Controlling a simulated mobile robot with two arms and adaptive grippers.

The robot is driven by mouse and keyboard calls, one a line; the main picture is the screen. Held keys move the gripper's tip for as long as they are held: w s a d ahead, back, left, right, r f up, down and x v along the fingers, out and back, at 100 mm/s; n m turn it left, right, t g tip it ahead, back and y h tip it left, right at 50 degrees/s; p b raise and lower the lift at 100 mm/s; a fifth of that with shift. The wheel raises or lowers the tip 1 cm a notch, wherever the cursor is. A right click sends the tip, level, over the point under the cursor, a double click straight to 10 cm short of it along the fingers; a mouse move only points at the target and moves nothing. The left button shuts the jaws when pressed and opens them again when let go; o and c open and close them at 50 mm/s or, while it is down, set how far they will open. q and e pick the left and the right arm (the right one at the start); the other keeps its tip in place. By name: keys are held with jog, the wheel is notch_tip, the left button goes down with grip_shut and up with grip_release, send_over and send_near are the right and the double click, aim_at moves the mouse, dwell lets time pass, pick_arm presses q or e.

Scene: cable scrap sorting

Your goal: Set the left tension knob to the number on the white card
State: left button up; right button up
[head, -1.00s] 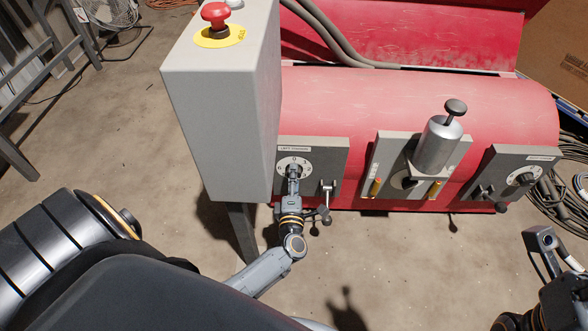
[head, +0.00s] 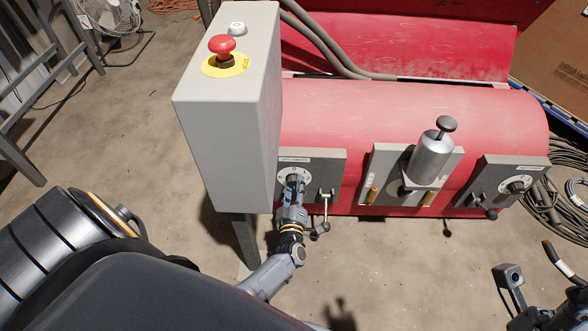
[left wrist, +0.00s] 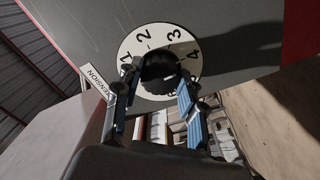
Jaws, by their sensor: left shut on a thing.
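The left tension knob is dark and sits in a white dial (head: 290,172) on a grey plate, labelled at its top edge. In the left wrist view the knob (left wrist: 160,70) shows between my fingers, and the dial (left wrist: 143,42) shows the numbers 1, 2, 3 and 4. I cannot make out where the knob points. My left gripper (head: 292,184) is shut on the knob, its blue-padded fingers on either side of it, also in the left wrist view (left wrist: 156,98). Part of my right arm (head: 508,277) shows at lower right; its finger state is unclear. I see no white card.
A grey box (head: 225,120) with a red stop button (head: 222,45) stands close left of the dial. A small lever (head: 325,205) hangs just right of my gripper. A silver cylinder (head: 430,160) and a right-hand dial plate (head: 490,195) are farther right on the red machine (head: 400,110).

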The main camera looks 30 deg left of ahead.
pick_arm(q)
jog(key=shift+d+m, duration=0.1)
jog(key=shift+m, duration=0.3)
jog(key=o, duration=1.2)
jog(key=v, duration=0.7)
jog(key=shift+s+d, duration=0.1)
jog(key=shift+s, duration=0.15)
